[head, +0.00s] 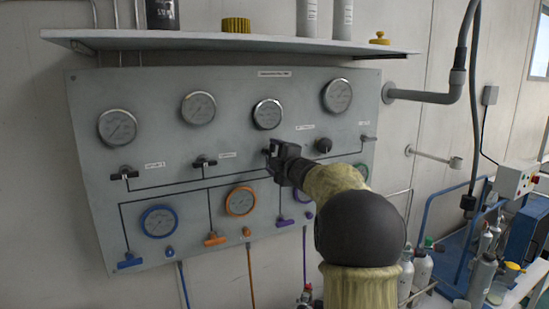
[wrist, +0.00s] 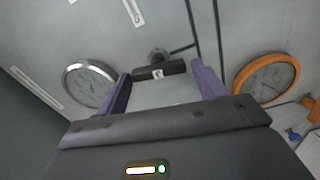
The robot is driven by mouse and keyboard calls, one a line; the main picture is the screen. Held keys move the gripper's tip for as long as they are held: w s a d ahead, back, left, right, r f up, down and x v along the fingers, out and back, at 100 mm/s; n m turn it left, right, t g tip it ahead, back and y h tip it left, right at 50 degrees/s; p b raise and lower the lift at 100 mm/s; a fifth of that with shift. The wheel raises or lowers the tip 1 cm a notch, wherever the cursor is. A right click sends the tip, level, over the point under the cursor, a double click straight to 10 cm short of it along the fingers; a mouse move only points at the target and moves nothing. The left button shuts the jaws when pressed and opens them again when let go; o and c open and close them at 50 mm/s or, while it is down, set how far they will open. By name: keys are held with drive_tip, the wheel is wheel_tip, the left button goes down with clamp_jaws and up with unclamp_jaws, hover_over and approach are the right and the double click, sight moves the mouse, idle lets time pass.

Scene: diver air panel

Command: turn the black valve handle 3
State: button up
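Black valve handle 3 (wrist: 158,72) is a short dark bar with a small white mark, on a grey stem on the panel. In the wrist view it lies crosswise between or just beyond the tips of my two purple fingers. I cannot tell whether the tips reach past the bar. In the head view my gripper (head: 271,154) is close to the panel (head: 90,210) and hides most or all of this handle.
Gauges (head: 267,114) line the panel above. Orange (head: 215,239) and blue (head: 130,261) handles are below. A shelf (head: 230,43) juts out above.

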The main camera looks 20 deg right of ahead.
drive_tip(key=shift+o, duration=0.9)
drive_tip(key=shift+s, duration=0.15)
drive_tip(key=s+b, duration=0.3)
drive_tip(key=s, duration=1.4)
drive_tip(key=shift+d, duration=0.3)
